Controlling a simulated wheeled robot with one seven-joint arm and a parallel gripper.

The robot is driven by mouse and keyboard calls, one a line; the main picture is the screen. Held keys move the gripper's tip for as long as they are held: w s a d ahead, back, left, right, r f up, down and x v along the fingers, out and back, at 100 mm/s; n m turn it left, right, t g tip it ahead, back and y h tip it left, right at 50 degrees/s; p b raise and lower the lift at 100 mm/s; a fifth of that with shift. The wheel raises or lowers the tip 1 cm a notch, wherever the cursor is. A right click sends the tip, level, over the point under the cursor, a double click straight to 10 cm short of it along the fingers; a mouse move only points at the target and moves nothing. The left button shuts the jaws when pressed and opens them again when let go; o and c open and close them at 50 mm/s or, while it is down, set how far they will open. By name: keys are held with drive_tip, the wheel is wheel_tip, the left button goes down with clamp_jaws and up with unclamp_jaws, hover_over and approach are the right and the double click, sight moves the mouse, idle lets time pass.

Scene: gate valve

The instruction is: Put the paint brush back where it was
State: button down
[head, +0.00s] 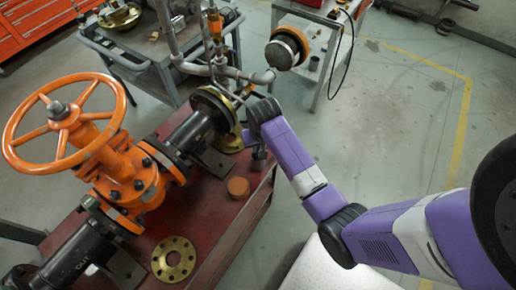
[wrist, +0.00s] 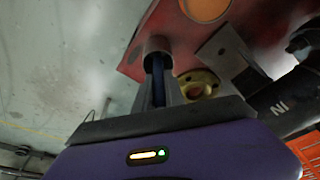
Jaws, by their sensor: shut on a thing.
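My gripper (wrist: 160,88) is shut on a slim dark blue handle (wrist: 158,80), which I take to be the paint brush. The handle runs into the open mouth of a small grey cylindrical holder (wrist: 157,46) near the edge of the red bench. The brush's far end is hidden, and I cannot tell how deep it sits or whether it touches the bottom. In the head view the grey holder (head: 258,158) shows just below my wrist, which hides the fingers and the brush there.
The red bench (head: 208,225) carries an orange gate valve (head: 132,172) with a handwheel, dark pipes, brass flanges (head: 173,259) and an orange round piece (head: 238,187). Grey carts stand behind, one with a cable. Open floor (head: 400,110) lies to the right.

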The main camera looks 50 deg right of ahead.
drive_tip(key=shift+x, duration=0.85)
drive_tip(key=shift+s+a, duration=0.1)
drive_tip(key=shift+s, duration=0.05)
drive_tip(key=c, duration=1.4)
unclamp_jaws()
